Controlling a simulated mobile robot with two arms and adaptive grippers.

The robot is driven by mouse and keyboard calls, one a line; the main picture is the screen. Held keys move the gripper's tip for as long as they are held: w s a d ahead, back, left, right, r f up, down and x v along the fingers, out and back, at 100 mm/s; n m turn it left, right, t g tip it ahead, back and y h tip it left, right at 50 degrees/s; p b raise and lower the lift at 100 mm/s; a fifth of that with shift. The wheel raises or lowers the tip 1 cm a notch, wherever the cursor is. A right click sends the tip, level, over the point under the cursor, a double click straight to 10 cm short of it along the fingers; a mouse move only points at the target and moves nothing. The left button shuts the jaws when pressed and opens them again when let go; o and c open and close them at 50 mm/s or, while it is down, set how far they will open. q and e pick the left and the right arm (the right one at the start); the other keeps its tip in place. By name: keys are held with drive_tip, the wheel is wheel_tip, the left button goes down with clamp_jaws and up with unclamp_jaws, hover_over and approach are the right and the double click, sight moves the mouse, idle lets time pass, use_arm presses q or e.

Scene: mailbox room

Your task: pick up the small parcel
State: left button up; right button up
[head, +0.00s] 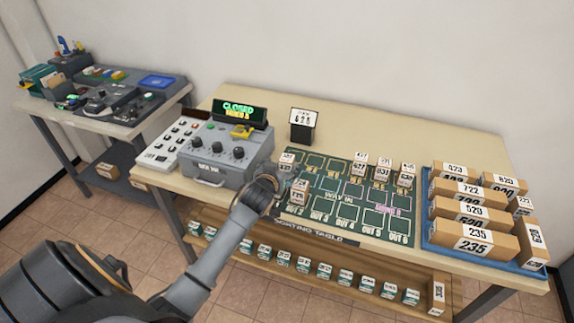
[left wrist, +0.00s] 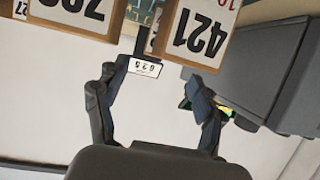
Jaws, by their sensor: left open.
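Several small brown parcels with white number labels stand on the green sorting mat (head: 345,226) in the head view. One small parcel (head: 300,193) stands just right of my left gripper (head: 283,186), at the mat's left side. The left wrist view is upside down and shows a parcel labelled 421 (left wrist: 200,32) close up. Another labelled parcel (left wrist: 75,15) is at its upper left. My left gripper also shows there (left wrist: 152,75), its fingers spread with nothing between them. Which parcel is meant, I cannot tell. My right gripper is not in view.
A grey machine (head: 215,153) with knobs and a "CLOSED" display stands left of the mat. A number stand (head: 303,125) is behind the mat. A blue tray (head: 431,240) of larger boxes is at the right. The table's back strip is mostly clear.

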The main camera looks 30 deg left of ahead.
sight(287, 159)
use_arm(q)
drive_tip(key=shift+w+a+f, duration=0.15)
drive_tip(key=shift+w+a, duration=0.05)
drive_tip(key=shift+w, duration=0.4)
drive_tip(key=shift+p+x, duration=0.55)
drive_tip(key=shift+x, duration=1.45)
drive_tip(key=shift+d+f, duration=0.1)
drive_tip(key=shift+c, duration=0.4)
drive_tip(key=c, duration=1.2)
drive_tip(key=shift+c, duration=0.2)
